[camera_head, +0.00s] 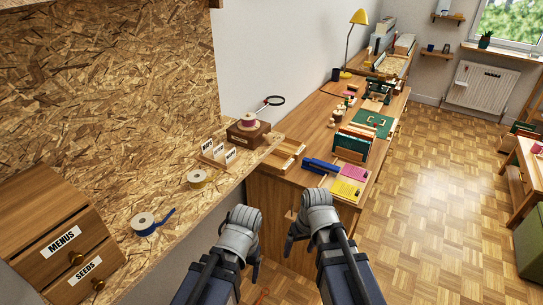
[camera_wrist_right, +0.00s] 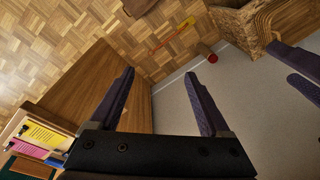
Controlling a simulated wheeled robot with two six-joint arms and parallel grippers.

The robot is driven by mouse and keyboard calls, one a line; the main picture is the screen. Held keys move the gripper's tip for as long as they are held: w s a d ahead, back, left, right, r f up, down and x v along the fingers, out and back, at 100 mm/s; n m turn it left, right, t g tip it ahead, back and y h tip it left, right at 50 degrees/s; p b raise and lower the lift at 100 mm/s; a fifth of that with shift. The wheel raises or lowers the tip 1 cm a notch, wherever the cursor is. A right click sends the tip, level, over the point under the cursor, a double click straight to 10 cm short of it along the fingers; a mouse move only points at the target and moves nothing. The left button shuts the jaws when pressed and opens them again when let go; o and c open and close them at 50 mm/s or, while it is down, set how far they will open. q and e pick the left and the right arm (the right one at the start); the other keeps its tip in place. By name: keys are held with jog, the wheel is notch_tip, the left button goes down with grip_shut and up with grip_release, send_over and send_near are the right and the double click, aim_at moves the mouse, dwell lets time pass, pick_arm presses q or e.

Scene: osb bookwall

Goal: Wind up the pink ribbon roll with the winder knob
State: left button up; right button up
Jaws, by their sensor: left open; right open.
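The pink ribbon roll (camera_head: 249,120) sits on top of a brown wooden box (camera_head: 246,134) on the OSB shelf in the head view. A thin rod with a dark ring (camera_head: 275,100) shows just behind it. I cannot clearly make out the winder knob. My left gripper (camera_head: 256,272) hangs low in front of the shelf, apart from the roll. My right gripper (camera_head: 290,243) is beside it, in front of the desk. In the right wrist view my right gripper (camera_wrist_right: 163,90) is open and empty, with floor and wall beyond its fingers.
A drawer cabinet (camera_head: 52,232) is at the left. The desk (camera_head: 280,181) holds several books and stationery.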

jog(key=w+f+y+b, duration=0.2)
jog(key=w+f, duration=0.1)
jog(key=w, duration=0.1)
jog(key=n+t+y, duration=0.9)
jog(key=n+y, duration=0.1)
jog(key=y, duration=0.2)
send_near(272, 139)
jog(key=a, duration=0.2)
pick_arm(q)
jog(key=shift+f+b, duration=0.4)
jog(key=shift+f, duration=2.05)
pick_arm(e)
jog(key=shift+w+d+x, duration=0.1)
jog(key=shift+w+x, duration=0.05)
jog(key=shift+x, duration=1.95)
jog(key=shift+w+d+x, duration=0.1)
jog(key=shift+w+x, duration=0.1)
jog(key=shift+x, duration=1.9)
jog(key=shift+r, duration=0.15)
grip_shut()
